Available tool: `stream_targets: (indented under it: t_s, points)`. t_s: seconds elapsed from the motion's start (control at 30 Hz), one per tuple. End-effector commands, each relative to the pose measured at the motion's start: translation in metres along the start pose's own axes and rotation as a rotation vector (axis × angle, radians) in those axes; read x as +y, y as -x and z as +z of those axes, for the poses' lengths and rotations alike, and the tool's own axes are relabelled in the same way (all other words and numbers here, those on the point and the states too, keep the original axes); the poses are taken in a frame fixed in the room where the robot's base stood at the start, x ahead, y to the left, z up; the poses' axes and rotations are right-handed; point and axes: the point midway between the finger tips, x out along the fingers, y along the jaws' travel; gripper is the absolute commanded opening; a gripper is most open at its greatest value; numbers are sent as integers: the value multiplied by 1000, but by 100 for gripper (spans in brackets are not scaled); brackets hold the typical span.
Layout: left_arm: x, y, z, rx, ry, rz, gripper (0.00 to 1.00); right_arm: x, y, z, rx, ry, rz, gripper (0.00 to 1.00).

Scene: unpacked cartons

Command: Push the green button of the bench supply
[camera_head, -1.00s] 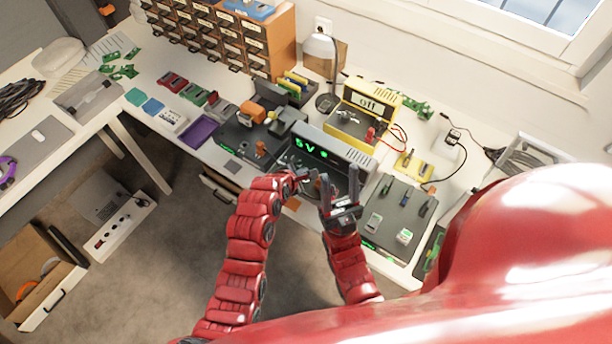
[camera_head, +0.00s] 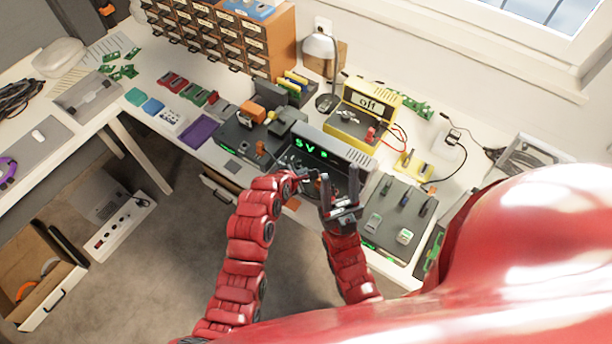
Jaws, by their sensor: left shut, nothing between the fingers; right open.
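The bench supply appears to be the grey box (camera_head: 345,149) with green lit "5V" digits and a small green mark on its dark front. It stands near the front edge of the bench. My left gripper (camera_head: 308,177) is shut and empty, just in front of the supply's lower left front. Whether it touches the supply I cannot tell. My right gripper (camera_head: 340,195) is open and empty, fingers pointing up, in front of the supply's right part. The grippers hide part of the lower front, and I cannot make out the green button.
A yellow unit (camera_head: 362,112) reading "off" stands behind the supply, with red and black leads. A dark mat (camera_head: 398,218) with small parts lies to the right. A dark station (camera_head: 240,140) and a purple tray (camera_head: 198,132) are to the left.

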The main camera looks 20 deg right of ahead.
Motion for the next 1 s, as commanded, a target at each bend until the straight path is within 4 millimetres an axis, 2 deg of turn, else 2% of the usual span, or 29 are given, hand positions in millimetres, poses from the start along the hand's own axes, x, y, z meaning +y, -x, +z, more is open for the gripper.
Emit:
stream_targets:
  t_s: [0.27,0.83,1.0]
  points:
    - [-5,-6,-5,1,1,-1,0,0,0,0,0,0,0,50]
    - [-5,-7,-5,1,0,0,0,0,0,0,0,0,0,50]
    - [-2,-2,-2,0,1,0,0,0,-6,-1,0,0,0,50]
